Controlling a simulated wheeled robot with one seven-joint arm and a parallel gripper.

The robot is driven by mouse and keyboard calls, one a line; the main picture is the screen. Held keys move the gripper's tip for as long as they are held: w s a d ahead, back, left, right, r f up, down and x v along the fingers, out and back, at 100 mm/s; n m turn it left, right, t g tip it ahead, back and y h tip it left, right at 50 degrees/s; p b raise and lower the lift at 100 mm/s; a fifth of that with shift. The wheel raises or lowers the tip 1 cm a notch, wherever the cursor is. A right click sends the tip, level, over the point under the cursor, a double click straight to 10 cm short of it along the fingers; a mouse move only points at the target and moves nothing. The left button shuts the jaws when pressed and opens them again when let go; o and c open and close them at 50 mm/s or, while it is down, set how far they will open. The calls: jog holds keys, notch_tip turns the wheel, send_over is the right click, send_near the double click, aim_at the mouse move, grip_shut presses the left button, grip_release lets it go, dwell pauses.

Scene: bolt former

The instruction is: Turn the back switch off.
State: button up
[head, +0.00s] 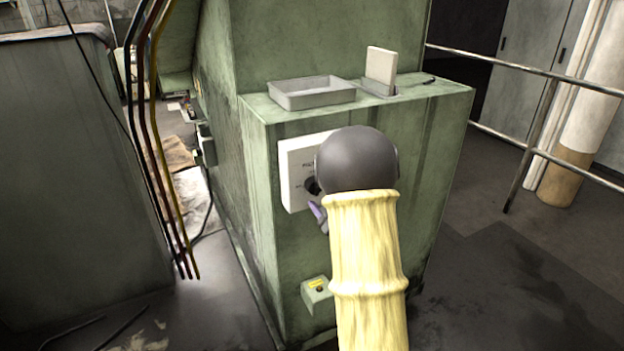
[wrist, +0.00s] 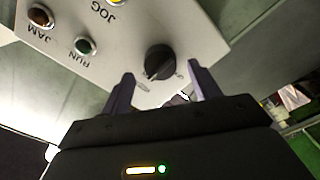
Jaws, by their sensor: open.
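A black rotary knob (wrist: 158,61) sits on a white control panel (wrist: 200,35) in the wrist view. Its pointer mark faces the lower left there, and small lettering beside it is too blurred to read. In the head view the knob (head: 313,186) shows at the edge of my arm, on the panel (head: 293,160) on the green machine's front. My gripper (wrist: 160,70) is open, with one purple finger on either side of the knob in the picture. The knob appears just beyond the fingertips; I see no contact. In the head view my arm hides most of the panel and gripper.
Lamps marked JAM (wrist: 40,16) and RUN (wrist: 85,46) share the panel. A small green box (head: 317,291) juts out lower on the machine (head: 430,150). A grey tray (head: 312,93) lies on its ledge. Cables (head: 160,130) hang left; a railing (head: 530,150) stands right.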

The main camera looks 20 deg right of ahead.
jog(key=w+p, duration=0.1)
jog(key=w, duration=0.2)
jog(key=shift+w+r, duration=0.15)
jog(key=shift+r, duration=0.05)
jog(key=shift+a+m+p, duration=0.1)
jog(key=shift+m+p, duration=0.6)
jog(key=shift+p, duration=0.2)
jog(key=shift+s+f+m+p, duration=0.1)
jog(key=shift+m+p, duration=0.8)
jog(key=shift+m, duration=1.5)
jog(key=shift+s+f+m+p, duration=0.1)
jog(key=shift+m+p, duration=0.75)
jog(key=shift+m, duration=1.55)
